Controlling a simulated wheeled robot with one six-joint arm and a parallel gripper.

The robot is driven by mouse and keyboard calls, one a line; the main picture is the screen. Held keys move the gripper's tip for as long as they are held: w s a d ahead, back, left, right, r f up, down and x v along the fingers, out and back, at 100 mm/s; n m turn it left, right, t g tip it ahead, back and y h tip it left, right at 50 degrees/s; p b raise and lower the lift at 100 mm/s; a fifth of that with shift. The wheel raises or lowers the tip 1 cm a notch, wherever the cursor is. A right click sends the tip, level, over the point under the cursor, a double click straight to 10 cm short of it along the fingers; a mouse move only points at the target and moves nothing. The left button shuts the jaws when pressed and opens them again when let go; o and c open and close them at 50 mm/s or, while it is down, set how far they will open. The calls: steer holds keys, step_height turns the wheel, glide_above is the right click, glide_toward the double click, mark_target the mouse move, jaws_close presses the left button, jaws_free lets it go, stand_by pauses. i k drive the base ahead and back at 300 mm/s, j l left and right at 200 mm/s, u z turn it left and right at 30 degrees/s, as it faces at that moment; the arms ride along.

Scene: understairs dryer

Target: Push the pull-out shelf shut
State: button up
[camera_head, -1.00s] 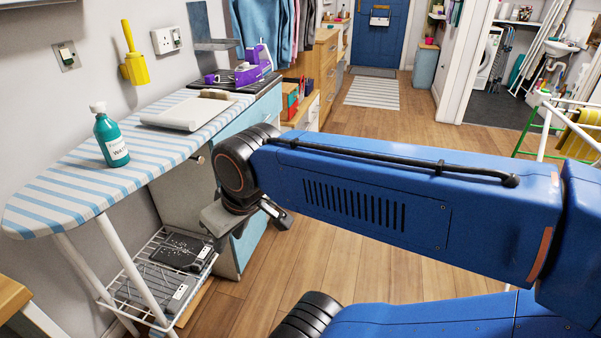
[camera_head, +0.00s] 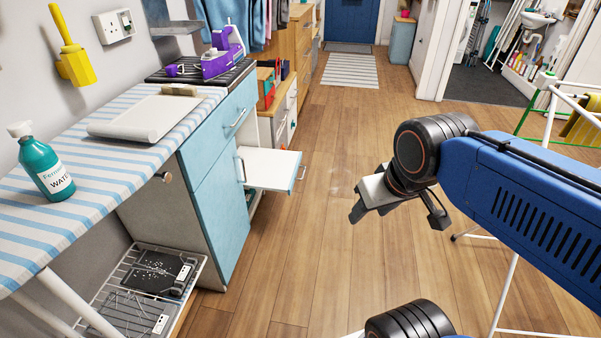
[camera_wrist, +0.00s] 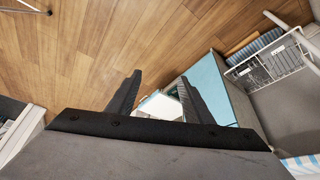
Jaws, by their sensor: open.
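The pull-out shelf (camera_head: 268,168) is a white board with a metal handle on its front edge. It sticks out to the right from the blue cabinet (camera_head: 222,205), in its upper part. My gripper (camera_head: 400,216) is open and empty over the wooden floor, to the right of the shelf and apart from it. In the wrist view, the shelf (camera_wrist: 160,105) shows between the two dark fingers (camera_wrist: 158,80), farther off, and its lower part is hidden by the gripper body.
An ironing board (camera_head: 90,190) with a teal bottle (camera_head: 46,168) stands at left. A wire rack (camera_head: 150,285) is below it. A drying rack (camera_head: 560,92) stands at right. Bare floor (camera_head: 320,215) lies between the shelf and my gripper.

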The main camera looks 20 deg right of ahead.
mark_target(267, 169)
steer(key=z, duration=0.2)
steer(key=i+j, duration=0.1)
steer(key=i, duration=0.35)
steer(key=i+j+z, duration=0.15)
steer(key=i, duration=0.3)
